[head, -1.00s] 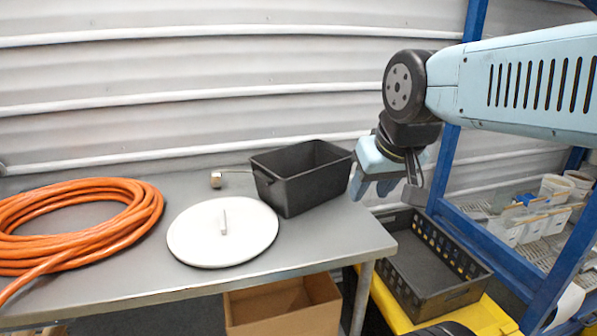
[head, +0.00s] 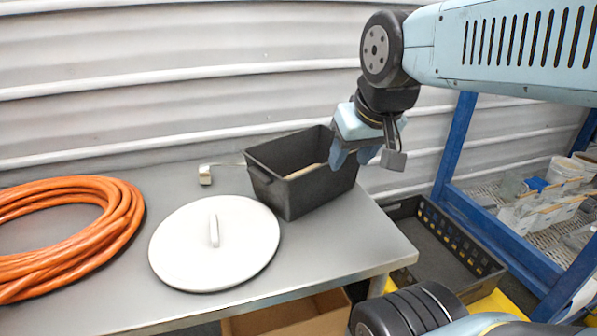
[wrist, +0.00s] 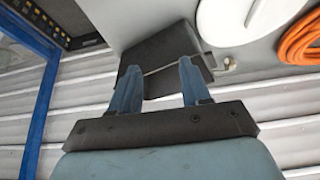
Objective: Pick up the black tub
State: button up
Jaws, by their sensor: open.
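The black tub (head: 292,192) is an open rectangular box standing upright on the grey metal table, towards its back right. Something pale shows inside it in the head view. My gripper (head: 350,162) points down at the tub's right end, its blue fingers overlapping the right rim in the picture. In the wrist view the tub (wrist: 160,48) lies beyond the two blue fingertips (wrist: 160,72), which are spread apart with nothing held between them. I cannot tell whether the fingers touch the rim.
A round white lid (head: 190,252) with a handle lies in front of the tub. An orange hose coil (head: 125,215) lies at left, and a small metal block (head: 205,175) sits behind the lid. A black crate (head: 440,245) and blue rack (head: 455,150) stand at right.

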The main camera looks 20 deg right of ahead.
jog(key=shift+o, duration=0.8)
jog(key=shift+w+r, duration=0.15)
jog(key=shift+w, duration=0.05)
jog(key=shift+o, duration=0.2)
jog(key=w+a+r+n+g, duration=0.1)
jog(key=w+a, duration=0.1)
jog(key=w, duration=0.4)
jog(key=w+a+r+n+g, duration=0.1)
jog(key=w+a+g, duration=0.1)
jog(key=w, duration=0.4)
jog(key=shift+w+a+r+n, duration=0.15)
jog(key=shift+a+r+n, duration=0.15)
jog(key=shift+a, duration=0.55)
jog(key=n+g+h, duration=0.1)
jog(key=n+g, duration=0.1)
send_over(260, 173)
jog(key=f, duration=1.1)
jog(key=shift+w+a+f, duration=0.15)
jog(key=shift+w, duration=0.25)
jog(key=shift+s+f, duration=0.2)
jog(key=shift+f, duration=1.15)
jog(key=shift+s+f, duration=0.2)
jog(key=shift+f, duration=1.1)
grip_shut()
